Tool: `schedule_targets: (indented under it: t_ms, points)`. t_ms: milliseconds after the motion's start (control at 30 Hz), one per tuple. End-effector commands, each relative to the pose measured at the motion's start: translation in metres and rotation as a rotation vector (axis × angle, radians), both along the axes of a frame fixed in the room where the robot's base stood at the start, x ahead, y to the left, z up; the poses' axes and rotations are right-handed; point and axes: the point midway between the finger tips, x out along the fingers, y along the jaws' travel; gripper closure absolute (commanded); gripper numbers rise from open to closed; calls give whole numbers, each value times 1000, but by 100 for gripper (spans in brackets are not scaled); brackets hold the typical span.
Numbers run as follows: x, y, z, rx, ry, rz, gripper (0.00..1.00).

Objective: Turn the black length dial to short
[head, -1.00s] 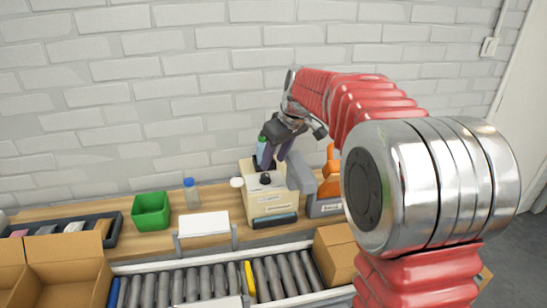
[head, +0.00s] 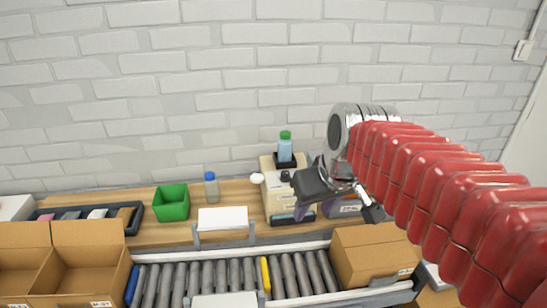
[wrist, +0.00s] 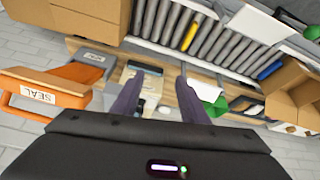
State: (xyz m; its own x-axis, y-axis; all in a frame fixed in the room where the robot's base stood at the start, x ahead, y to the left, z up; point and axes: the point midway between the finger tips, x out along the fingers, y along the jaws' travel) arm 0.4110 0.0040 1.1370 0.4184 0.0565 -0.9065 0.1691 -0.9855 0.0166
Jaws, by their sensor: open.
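The cream tape machine (head: 272,208) stands on the wooden bench in the head view. The black dial (head: 285,176) is a small dark knob on its top, left of my gripper; its pointer setting is too small to read. My gripper (head: 308,212) is open and empty, its purple fingers pointing down at the machine's right front, apart from the dial as far as I can tell. In the wrist view, part of the machine (wrist: 128,74) shows behind the spread fingers (wrist: 160,88); the dial cannot be made out clearly there.
A white knob (head: 257,178) sits at the machine's left, and a blue bottle with a green cap (head: 285,148) stands behind. A roller conveyor (head: 200,280) runs in front, with a cardboard box (head: 375,255) at right. An orange SEAL-labelled tool (wrist: 45,92) shows in the wrist view.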

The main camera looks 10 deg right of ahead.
Motion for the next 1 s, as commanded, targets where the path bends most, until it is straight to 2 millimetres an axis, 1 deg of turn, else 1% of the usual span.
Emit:
schedule_targets:
  t_ms: [33,100,300,400,500,633,867,900,1000]
  points:
    - [-13,1,-2,1,-7,-13,60]
    - [-30,1,-8,3,-14,-37,60]
    - [-75,-1,-28,11,-34,-103,60]
    - [-92,-2,-38,16,-44,-133,60]
    - [-105,-3,-46,19,-51,-156,60]
    - [-112,-4,-52,21,-55,-168,60]
    - [-112,-4,-53,21,-54,-170,60]
    - [-112,-4,-53,21,-54,-170,61]
    - [-112,-4,-53,22,-54,-170,68]
